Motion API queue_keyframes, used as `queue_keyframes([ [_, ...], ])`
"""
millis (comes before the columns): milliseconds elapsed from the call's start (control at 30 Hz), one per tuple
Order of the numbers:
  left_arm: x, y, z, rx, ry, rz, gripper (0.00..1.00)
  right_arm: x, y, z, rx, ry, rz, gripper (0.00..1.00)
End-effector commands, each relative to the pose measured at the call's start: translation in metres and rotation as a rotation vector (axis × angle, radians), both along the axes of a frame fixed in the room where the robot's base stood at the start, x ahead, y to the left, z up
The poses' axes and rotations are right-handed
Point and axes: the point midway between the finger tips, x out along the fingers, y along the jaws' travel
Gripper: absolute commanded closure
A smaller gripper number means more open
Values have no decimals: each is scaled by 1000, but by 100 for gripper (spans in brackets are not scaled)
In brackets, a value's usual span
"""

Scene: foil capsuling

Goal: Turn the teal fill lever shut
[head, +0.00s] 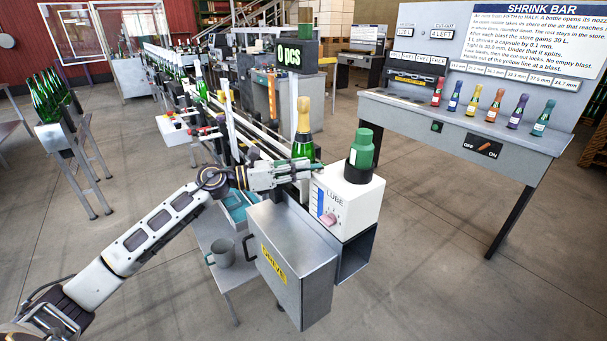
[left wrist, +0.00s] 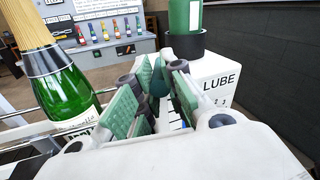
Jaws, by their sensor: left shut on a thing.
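My left gripper (head: 302,172) reaches in from the left to the white LUBE box (head: 348,203). In the left wrist view its green-padded fingers (left wrist: 155,98) are shut on the teal fill lever (left wrist: 159,80), at the near side of the box. Most of the lever is hidden between the fingers, so its exact angle cannot be told. The LUBE box also shows in the left wrist view (left wrist: 217,82). A green bottle-like reservoir (head: 362,148) stands upright on top of the box. My right gripper is not in view.
A gold-topped green bottle (head: 303,140) stands close behind my left gripper. A grey DRIVE cabinet (head: 290,262) is below it, with a grey mug (head: 222,253) to the left. The shrink bar bench (head: 460,125) stands at right across open floor.

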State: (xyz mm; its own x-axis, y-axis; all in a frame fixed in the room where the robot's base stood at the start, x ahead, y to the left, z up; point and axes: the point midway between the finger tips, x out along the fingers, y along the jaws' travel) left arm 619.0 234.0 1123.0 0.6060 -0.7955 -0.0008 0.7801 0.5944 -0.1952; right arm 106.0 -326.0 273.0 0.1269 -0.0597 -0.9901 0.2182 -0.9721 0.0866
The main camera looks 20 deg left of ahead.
Motion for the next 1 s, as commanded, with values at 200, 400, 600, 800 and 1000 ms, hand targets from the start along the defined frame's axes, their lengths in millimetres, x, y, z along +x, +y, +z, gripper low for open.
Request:
queue_keyframes([
  [200, 1, 4, 3, -2, -5, 4, 100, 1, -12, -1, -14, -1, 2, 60],
  [400, 1, 3, 3, -2, -5, 4, 86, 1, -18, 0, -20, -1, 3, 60],
  [600, 1, 3, 3, -2, -5, 3, 68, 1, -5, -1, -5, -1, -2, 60],
  [800, -2, 5, 2, -1, -3, 1, 64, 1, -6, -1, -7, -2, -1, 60],
  [1000, -7, 11, 1, -2, -1, -1, 64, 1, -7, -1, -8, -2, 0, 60],
])
